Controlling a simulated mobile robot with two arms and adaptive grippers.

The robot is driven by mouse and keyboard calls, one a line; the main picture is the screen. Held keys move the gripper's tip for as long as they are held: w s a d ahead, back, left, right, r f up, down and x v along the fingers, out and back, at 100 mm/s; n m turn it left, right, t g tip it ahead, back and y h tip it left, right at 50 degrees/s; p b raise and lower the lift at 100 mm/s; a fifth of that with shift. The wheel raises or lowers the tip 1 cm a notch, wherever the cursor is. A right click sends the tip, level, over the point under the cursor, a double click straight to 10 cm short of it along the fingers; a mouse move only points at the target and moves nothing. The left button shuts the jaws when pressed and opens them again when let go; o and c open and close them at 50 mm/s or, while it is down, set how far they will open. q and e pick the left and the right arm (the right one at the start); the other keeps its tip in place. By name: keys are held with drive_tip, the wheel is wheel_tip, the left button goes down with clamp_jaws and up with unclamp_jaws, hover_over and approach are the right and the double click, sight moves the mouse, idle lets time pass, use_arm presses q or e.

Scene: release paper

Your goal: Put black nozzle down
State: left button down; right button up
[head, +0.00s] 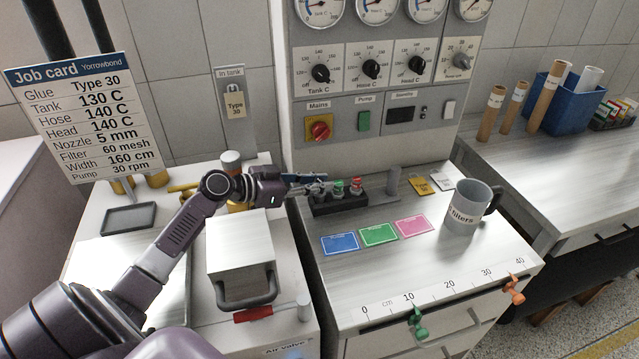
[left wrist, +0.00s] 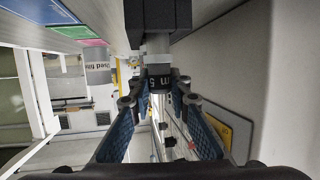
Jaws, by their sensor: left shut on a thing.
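My left gripper (head: 313,182) reaches over the left end of a small dark rack (head: 345,203) on the steel bench. In the left wrist view it is shut on the black nozzle (left wrist: 161,84), a dark collar with pale lettering ending in "5", between the blue-padded fingers. The nozzle is hard to make out in the head view, and I cannot tell whether it touches the rack. A green-topped nozzle (head: 338,186) and a red-topped nozzle (head: 356,185) stand upright in the rack, right of the gripper. My right gripper is not in view.
Blue (head: 340,243), green and pink cards lie in front of the rack. A grey filters mug (head: 468,210) stands to the right. The control panel (head: 375,90) rises behind. A lidded metal tank (head: 240,245) stands left, below my arm.

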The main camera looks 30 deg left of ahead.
use_arm(q)
drive_tip(key=shift+f+b, duration=0.3)
drive_tip(key=shift+b, duration=0.1)
drive_tip(key=c, duration=2)
unclamp_jaws()
drive_tip(key=shift+o, duration=1)
drive_tip(key=shift+r+p, duration=0.45)
drive_tip(key=shift+p, duration=0.15)
drive_tip(key=shift+r+p, duration=0.35)
drive_tip(key=shift+p, duration=0.15)
drive_tip(key=v, duration=1.2)
drive_tip(key=shift+f+b, duration=0.15)
drive_tip(key=shift+b, duration=0.25)
